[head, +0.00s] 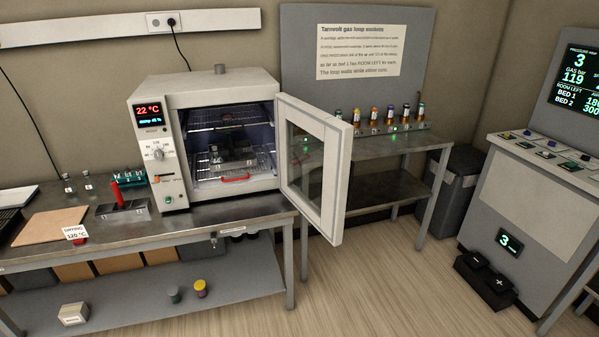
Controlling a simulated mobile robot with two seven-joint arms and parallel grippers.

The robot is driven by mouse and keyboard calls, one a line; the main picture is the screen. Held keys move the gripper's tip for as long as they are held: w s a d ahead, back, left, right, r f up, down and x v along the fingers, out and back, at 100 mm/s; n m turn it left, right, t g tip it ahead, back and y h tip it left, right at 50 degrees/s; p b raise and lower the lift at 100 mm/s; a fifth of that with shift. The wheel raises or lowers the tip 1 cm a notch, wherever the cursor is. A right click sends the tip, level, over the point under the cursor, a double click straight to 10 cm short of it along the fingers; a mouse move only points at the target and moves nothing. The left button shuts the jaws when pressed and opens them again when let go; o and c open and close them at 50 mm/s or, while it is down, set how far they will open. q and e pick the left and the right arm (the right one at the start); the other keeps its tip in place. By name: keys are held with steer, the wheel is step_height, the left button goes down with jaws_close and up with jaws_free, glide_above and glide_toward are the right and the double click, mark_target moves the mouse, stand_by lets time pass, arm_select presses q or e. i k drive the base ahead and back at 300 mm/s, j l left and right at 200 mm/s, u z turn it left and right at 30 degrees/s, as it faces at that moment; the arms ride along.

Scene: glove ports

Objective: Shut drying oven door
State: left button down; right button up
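The drying oven (173,150) is a white box on the metal bench at centre left. Its display reads 22 °C. Its glass door (340,185) is hinged on the oven's right side and stands wide open, swung out past the bench's right end. The oven chamber (235,125) shows wire racks, with a dark object on the lower rack and a red handle-like bar at the front. Neither of my grippers is in view.
The bench (225,212) carries a wooden board (48,226), a red-handled tool (116,192) and a drying label (75,232). Behind the door, a side table (385,148) holds several small bottles. A grey bin (450,188) and a control console (515,195) stand right.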

mark_target(337, 135)
steer(key=u, duration=1.35)
steer(key=i+l, duration=0.1)
steer(key=l, duration=0.45)
steer(key=i+l, duration=0.15)
steer(key=l, duration=0.35)
steer(key=i+l, duration=0.1)
steer(key=l, duration=0.45)
steer(key=i+l, duration=0.1)
steer(key=l, duration=0.4)
steer(key=i+l, duration=0.15)
steer(key=l, duration=0.4)
steer(key=i+l, duration=0.1)
steer(key=l, duration=0.4)
steer(key=i+l, duration=0.1)
steer(key=l, duration=0.45)
